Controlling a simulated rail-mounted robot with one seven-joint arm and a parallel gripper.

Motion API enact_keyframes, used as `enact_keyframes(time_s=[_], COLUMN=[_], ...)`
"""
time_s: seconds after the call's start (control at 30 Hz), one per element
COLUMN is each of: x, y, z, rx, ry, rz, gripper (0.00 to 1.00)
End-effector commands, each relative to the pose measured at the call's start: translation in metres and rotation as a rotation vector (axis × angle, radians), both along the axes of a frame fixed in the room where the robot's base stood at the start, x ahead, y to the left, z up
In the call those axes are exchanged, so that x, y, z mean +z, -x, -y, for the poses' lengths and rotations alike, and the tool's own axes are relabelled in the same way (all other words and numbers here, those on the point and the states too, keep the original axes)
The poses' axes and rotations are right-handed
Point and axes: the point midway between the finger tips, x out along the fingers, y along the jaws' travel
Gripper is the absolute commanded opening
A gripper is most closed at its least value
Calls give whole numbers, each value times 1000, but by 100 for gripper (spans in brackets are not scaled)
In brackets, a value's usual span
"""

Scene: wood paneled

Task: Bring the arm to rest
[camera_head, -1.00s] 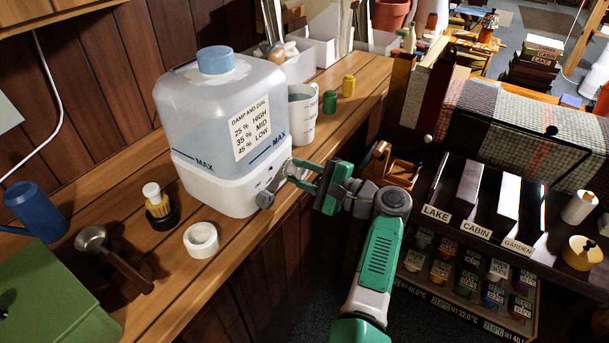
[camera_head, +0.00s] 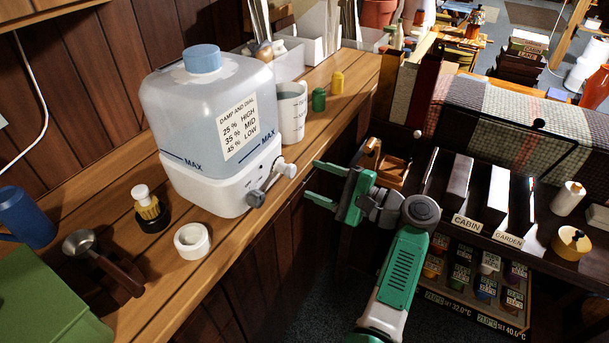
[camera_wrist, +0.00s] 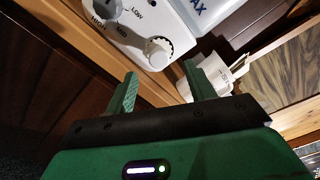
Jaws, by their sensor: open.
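My gripper (camera_head: 314,180) is green and grey. It is open and empty, just right of the wooden counter's front edge and apart from the humidifier. The humidifier (camera_head: 190,125) has a clear tank, a blue cap and a white base with a lever-like knob (camera_head: 257,197) and a smaller white knob (camera_head: 287,169). In the wrist view, both green fingers (camera_wrist: 162,88) are spread with nothing between them. The white ridged knob (camera_wrist: 157,52) and a grey dial marked HIGH, MID and LOW (camera_wrist: 103,8) show beyond the fingertips.
The counter (camera_head: 240,238) holds a white ring (camera_head: 193,241), a brush (camera_head: 148,206), a scoop (camera_head: 82,243), a measuring cup (camera_head: 292,112) and small green and yellow items. A dark shelf with labelled binders (camera_head: 470,185) and small jars stands at right. Dark floor (camera_head: 310,305) lies below my arm.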

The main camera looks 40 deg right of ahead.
Motion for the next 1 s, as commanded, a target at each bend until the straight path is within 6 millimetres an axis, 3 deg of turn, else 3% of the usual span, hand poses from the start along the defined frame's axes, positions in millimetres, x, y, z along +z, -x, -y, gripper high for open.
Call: enact_keyframes(time_s=[0.83,0.93,1.0], x=[0,5,19], y=[3,-2,-8], z=[2,-4,-14], rx=[0,-47,-104], ry=[0,167,393], rz=[0,-24,-36], gripper=[54,54,54])
